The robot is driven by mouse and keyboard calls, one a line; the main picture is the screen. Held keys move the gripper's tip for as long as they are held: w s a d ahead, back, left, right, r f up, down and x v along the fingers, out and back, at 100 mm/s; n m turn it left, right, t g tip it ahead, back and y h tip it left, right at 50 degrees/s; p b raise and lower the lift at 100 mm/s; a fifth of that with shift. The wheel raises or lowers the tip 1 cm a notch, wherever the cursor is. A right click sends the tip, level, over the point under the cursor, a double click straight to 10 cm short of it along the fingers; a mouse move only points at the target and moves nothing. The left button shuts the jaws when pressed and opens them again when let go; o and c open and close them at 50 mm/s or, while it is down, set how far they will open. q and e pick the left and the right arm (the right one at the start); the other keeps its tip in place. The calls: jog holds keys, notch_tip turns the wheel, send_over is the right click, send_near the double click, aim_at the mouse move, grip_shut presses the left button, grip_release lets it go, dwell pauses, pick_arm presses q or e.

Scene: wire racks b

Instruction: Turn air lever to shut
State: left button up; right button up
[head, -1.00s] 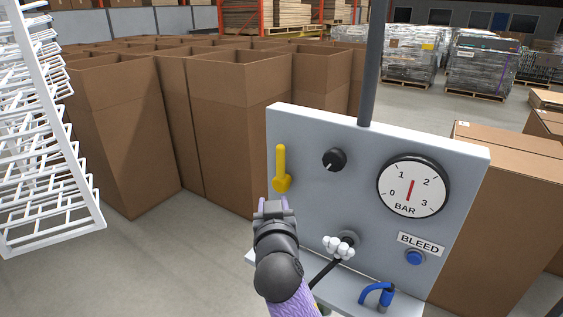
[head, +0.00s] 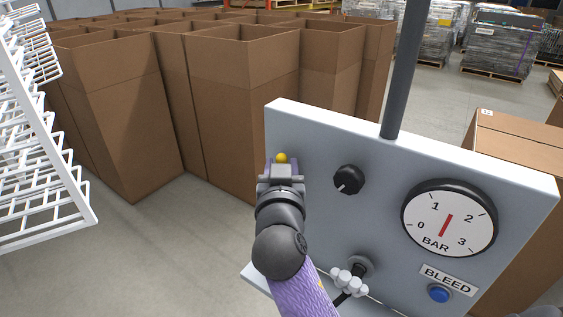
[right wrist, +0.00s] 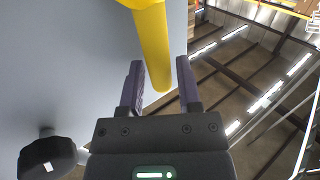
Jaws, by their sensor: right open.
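The yellow air lever (head: 282,158) is at the upper left of the grey panel (head: 320,135). In the head view only its rounded top shows; my right gripper hides the rest. In the right wrist view the yellow lever (right wrist: 154,50) reaches down between the two dark fingers. My right gripper (head: 281,165) is open, with one finger on each side of the lever (right wrist: 160,85). A gap shows between the lever and the right finger; whether the left finger touches it I cannot tell. My left gripper is not in view.
The panel also carries a black knob (head: 348,179), a gauge (head: 449,219) with a red needle, a blue BLEED button (head: 439,293) and a white-lobed fitting (head: 347,282). A white wire rack (head: 45,140) stands at the left. Tall cardboard boxes (head: 240,110) stand behind.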

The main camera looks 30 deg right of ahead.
grip_shut()
dwell(1.3)
